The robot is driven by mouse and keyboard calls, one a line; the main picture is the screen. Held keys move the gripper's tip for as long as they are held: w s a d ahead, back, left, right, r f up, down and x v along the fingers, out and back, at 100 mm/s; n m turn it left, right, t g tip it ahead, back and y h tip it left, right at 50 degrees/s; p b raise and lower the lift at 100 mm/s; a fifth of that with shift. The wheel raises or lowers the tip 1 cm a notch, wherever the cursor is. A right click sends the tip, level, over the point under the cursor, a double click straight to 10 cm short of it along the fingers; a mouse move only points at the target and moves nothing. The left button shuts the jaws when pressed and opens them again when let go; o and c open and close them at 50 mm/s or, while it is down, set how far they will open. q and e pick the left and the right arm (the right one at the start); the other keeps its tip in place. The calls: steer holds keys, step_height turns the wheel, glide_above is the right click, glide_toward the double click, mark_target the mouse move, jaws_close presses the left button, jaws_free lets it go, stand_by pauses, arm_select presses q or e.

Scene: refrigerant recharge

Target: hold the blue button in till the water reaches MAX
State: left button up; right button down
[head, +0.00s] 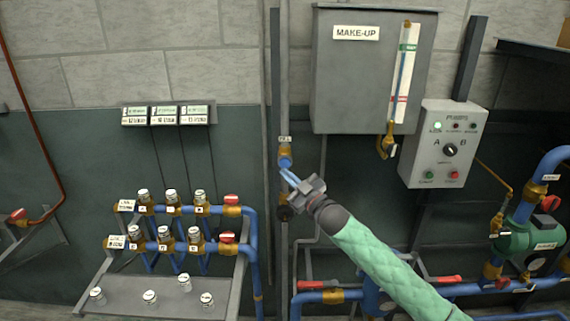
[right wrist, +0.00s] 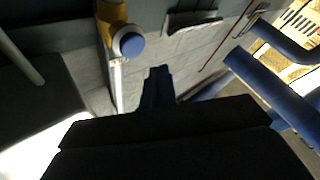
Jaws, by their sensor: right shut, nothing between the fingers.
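The blue button (right wrist: 131,45) is a round cap on a brass valve body in the right wrist view. In the head view the brass valve (head: 285,150) sits on the vertical pipe left of the make-up tank (head: 350,85). My right gripper (head: 286,173) is shut and empty, its tips just below the valve. In the right wrist view its fingertips (right wrist: 158,70) lie beside and below the button, seemingly apart from it. The sight gauge (head: 403,75) has a green upper mark and a red lower one. Blue shows in it up to near the green mark. My left gripper is out of view.
A grey pump panel (head: 443,145) hangs right of the tank. A brass tap (head: 387,140) hangs under the gauge. Blue manifolds with several valves (head: 180,225) stand at the lower left. A green pump (head: 525,238) and blue pipes fill the lower right.

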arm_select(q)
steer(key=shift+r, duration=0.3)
arm_select(e)
steer(key=shift+s, duration=1.3)
